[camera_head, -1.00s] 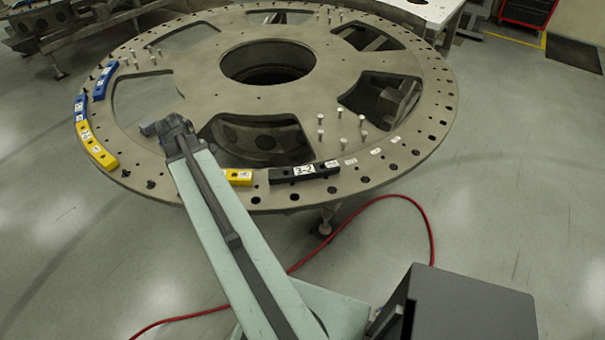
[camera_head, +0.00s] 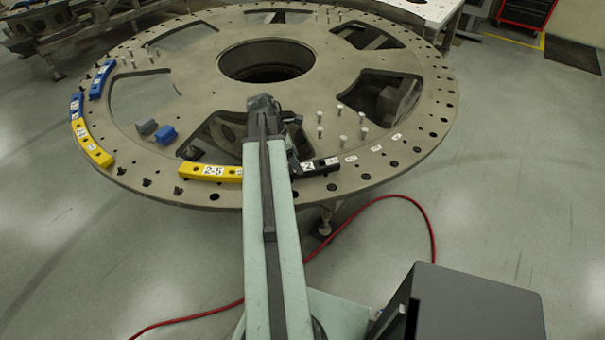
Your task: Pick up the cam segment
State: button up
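Curved, labelled cam segments lie along the rim of the round turret plate (camera_head: 225,45). A yellow one marked 2-5 (camera_head: 208,170) lies on the front rim, left of my arm. A black one (camera_head: 322,164) lies just right of my arm, its left part hidden behind the arm. Another yellow one (camera_head: 92,148) and two blue ones (camera_head: 77,106) (camera_head: 101,80) lie on the left rim. My gripper (camera_head: 291,128) is over the front of the plate, near the black segment. Its fingers are dark and small here. I cannot tell whether they are open or touch the segment.
A grey block (camera_head: 147,127) and a blue block (camera_head: 166,134) sit on the plate at front left. Several white pins (camera_head: 342,139) stand upright right of my gripper. The plate has large openings. A red cable (camera_head: 420,207) lies on the floor.

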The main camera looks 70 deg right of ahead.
jog(key=b+x, duration=0.3)
jog(key=x, duration=0.1)
jog(key=shift+s+d+f, duration=0.1)
jog(key=shift+s+f, duration=0.1)
jog(key=shift+f, duration=0.1)
jog(key=shift+r, duration=0.2)
grip_shut()
jog(key=shift+r+p, duration=0.55)
notch_tip(320, 180, up, 3)
jog(key=p, duration=0.3)
jog(key=shift+r, duration=0.25)
jog(key=w+a, duration=0.3)
jog(key=w, duration=0.1)
jog(key=w+a, duration=0.3)
jog(key=w, duration=0.1)
jog(key=w+a+p, duration=0.1)
jog(key=w+a, duration=0.2)
jog(key=w, duration=0.2)
jog(key=shift+a+r, duration=0.15)
jog(key=shift+r, duration=0.1)
